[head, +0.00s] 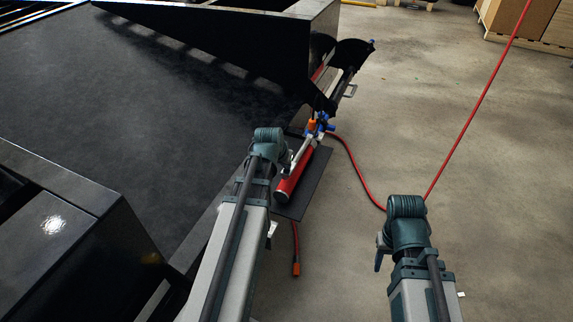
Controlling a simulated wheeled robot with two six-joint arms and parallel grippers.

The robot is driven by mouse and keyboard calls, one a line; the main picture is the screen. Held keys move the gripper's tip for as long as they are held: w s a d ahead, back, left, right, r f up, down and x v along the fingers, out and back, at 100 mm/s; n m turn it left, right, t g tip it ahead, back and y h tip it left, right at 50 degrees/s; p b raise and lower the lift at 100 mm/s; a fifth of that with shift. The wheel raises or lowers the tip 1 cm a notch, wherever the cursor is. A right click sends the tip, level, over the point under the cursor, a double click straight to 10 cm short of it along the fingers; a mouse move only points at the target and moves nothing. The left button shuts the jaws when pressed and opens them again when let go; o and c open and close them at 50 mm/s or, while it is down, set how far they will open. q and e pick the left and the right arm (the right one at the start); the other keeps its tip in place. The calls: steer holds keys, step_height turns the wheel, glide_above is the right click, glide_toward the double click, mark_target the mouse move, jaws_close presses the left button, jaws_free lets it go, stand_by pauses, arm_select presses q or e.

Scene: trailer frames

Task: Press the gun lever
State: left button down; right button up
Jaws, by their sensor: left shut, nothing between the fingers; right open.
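The gun has a red cylinder (292,182) and lies tilted on a dark mat beside the black trailer frame, near the picture's middle. Orange and blue fittings sit at its upper end. My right gripper (382,250) is open and empty over the floor at lower right, apart from the gun.
The large black trailer frame (120,120) fills the left side, with a raised part above the gun. A red hose (352,160) runs from the gun across the floor. A short hose end (296,262) hangs below. Wooden crates (530,20) stand at back right. The right floor is mostly clear.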

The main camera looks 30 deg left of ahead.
arm_select(q)
steer(key=shift+s+f, duration=0.35)
steer(key=shift+s, duration=0.05)
steer(key=shift+w+r+p, duration=0.15)
steer(key=shift+r+p, duration=0.45)
steer(key=shift+p, duration=0.1)
steer(key=r+p, duration=0.3)
steer(key=shift+w+r, duration=0.25)
steer(key=shift+r, duration=0.05)
steer(key=s+f+p+v, duration=0.1)
steer(key=p+v, duration=0.6)
steer(key=v, duration=0.2)
steer(key=shift+s+r+p, duration=0.25)
steer(key=shift+s+p, duration=0.1)
steer(key=shift+s, duration=0.15)
